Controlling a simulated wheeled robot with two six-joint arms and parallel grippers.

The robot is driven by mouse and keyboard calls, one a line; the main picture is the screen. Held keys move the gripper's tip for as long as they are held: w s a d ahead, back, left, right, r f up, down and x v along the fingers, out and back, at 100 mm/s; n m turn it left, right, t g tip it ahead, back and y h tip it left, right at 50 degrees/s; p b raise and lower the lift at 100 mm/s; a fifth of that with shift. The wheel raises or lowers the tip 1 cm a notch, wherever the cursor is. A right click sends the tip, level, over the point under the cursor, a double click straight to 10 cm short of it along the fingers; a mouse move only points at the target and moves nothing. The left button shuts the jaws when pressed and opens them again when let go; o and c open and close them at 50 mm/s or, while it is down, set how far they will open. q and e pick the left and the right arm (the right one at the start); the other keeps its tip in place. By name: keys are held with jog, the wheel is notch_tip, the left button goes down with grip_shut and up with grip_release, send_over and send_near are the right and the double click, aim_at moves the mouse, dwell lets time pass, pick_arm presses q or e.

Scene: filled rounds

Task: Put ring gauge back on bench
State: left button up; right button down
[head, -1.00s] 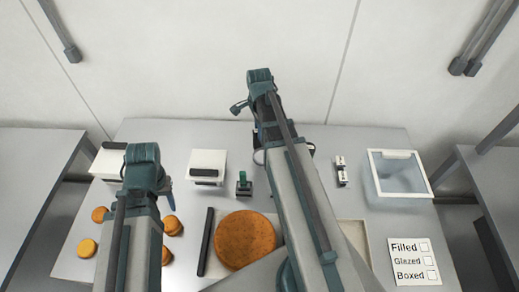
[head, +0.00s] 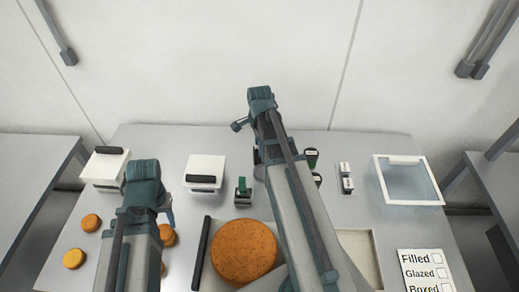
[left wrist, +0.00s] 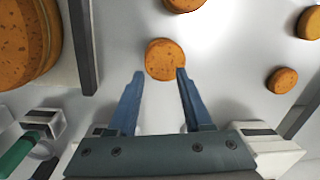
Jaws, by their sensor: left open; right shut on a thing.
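My right gripper (head: 257,160) is at the back middle of the bench (head: 150,140), mostly hidden behind its own arm. It is shut on the ring gauge, of which I can make out only a dark edge beside the arm; whether it touches the bench I cannot tell. My left gripper (head: 166,208) is over the left part of the bench. The left wrist view shows its two blue fingers (left wrist: 160,76) open and empty, with an orange-brown round (left wrist: 165,58) lying at the fingertips.
A large orange cake (head: 243,252) lies beside a black bar (head: 201,253). Several small rounds (head: 75,258) lie at left. White boxes (head: 205,171), a green-handled tool (head: 243,190), dark-handled pieces (head: 311,157), small white blocks (head: 346,178), a clear-lidded bin (head: 408,182) and a label card (head: 425,270) stand around.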

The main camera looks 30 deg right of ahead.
pick_arm(q)
jog(key=shift+f, duration=0.1)
pick_arm(e)
jog(key=shift+f, duration=0.1)
pick_arm(q)
jog(key=shift+f, duration=0.15)
pick_arm(e)
jog(key=shift+f, duration=0.15)
jog(key=c, duration=0.7)
grip_release()
jog(key=shift+c, duration=0.2)
pick_arm(q)
notch_tip(320, 180, up, 13)
jog(key=p, duration=1.2)
jog(key=shift+f, duration=0.2)
pick_arm(e)
notch_tip(320, 180, up, 13)
jog(key=shift+f, duration=0.2)
